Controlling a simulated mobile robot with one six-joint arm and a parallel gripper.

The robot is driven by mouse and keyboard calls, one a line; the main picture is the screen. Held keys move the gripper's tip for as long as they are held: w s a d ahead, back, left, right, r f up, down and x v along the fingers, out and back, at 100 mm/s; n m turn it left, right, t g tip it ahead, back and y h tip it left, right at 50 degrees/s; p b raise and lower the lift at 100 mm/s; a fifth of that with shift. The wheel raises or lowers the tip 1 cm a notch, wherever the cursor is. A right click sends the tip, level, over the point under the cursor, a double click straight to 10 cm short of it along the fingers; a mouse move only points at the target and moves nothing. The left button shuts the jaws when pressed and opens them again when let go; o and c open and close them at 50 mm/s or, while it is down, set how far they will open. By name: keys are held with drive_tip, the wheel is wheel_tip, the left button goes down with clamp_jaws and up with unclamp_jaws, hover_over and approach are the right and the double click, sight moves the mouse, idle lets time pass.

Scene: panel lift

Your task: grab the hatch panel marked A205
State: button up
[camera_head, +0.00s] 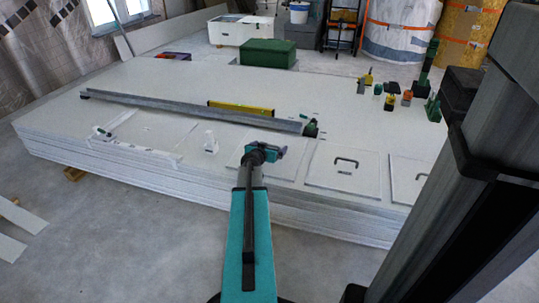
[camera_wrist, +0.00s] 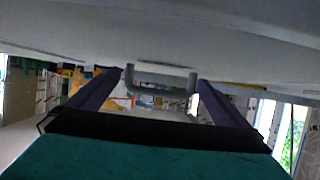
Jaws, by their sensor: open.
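A pale square hatch panel (camera_head: 236,158) lies on the front part of the white board stack, partly hidden under my gripper (camera_head: 270,152). In the wrist view, a grey U-shaped handle (camera_wrist: 163,89) stands out from a pale panel surface (camera_wrist: 160,45). My gripper (camera_wrist: 160,80) is open, with one dark finger on each side of the handle; I cannot tell whether either finger touches it. A second hatch panel (camera_head: 330,176) with a dark handle lies to the right, and a third (camera_head: 403,170) lies beyond it. No A205 marking is legible.
The board stack (camera_head: 150,75) is wide and low. A long metal profile (camera_head: 190,108), a yellow level (camera_head: 240,107) and a white bottle-like object (camera_head: 210,141) lie behind and left of my gripper. Small tools and blocks (camera_head: 390,95) stand at the right rear.

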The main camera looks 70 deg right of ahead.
idle(0.5)
drive_tip(key=shift+r, duration=0.1)
drive_tip(key=c, duration=2.1)
drive_tip(key=shift+r, duration=0.1)
drive_tip(key=shift+r+p, duration=2.15)
drive_tip(key=shift+r, duration=2.75)
